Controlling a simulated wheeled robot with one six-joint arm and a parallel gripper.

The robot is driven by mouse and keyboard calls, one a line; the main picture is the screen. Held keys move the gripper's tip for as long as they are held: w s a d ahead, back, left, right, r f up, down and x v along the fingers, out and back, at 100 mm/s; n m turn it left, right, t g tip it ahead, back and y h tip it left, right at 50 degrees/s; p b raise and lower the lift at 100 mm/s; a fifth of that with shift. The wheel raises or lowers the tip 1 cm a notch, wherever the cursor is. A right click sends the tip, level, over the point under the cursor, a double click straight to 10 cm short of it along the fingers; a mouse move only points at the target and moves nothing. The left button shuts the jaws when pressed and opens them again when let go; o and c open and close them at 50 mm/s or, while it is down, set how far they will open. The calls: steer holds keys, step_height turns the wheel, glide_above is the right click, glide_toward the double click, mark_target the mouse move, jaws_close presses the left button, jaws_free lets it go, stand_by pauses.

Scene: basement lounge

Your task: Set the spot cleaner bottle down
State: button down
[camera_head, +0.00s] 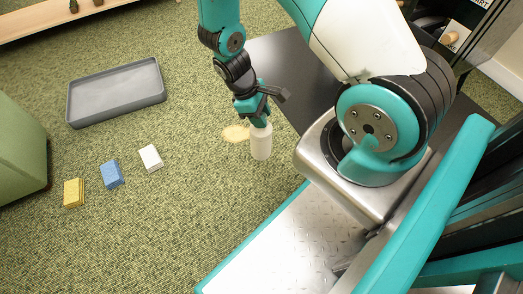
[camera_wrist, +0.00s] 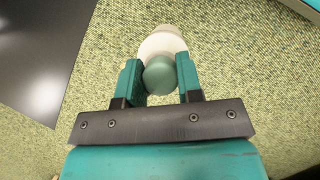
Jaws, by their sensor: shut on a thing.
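The spot cleaner bottle is white with a green cap; its white body (camera_head: 261,143) hangs below my gripper (camera_head: 258,118) in the head view. In the wrist view my gripper (camera_wrist: 160,80) is shut on the bottle at its green cap (camera_wrist: 160,75), with the white body (camera_wrist: 162,42) beyond the fingers. The bottle looks upright. I cannot tell whether its base touches the green carpet (camera_head: 215,210). A pale yellowish stain (camera_head: 236,133) shows on the carpet just left of the bottle.
A grey tray (camera_head: 116,116) lies empty at the left. Yellow (camera_head: 73,192), blue (camera_head: 111,174) and white (camera_head: 150,158) blocks sit in a row on the carpet. A green seat (camera_head: 20,150) is at the left edge. A dark flat panel (camera_head: 290,75) lies behind the bottle.

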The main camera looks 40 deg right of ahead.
mark_target(261, 142)
step_height(261, 142, down, 13)
steer(key=b, duration=0.6)
steer(key=shift+f, duration=0.15)
steer(key=c, duration=0.8)
jaws_free()
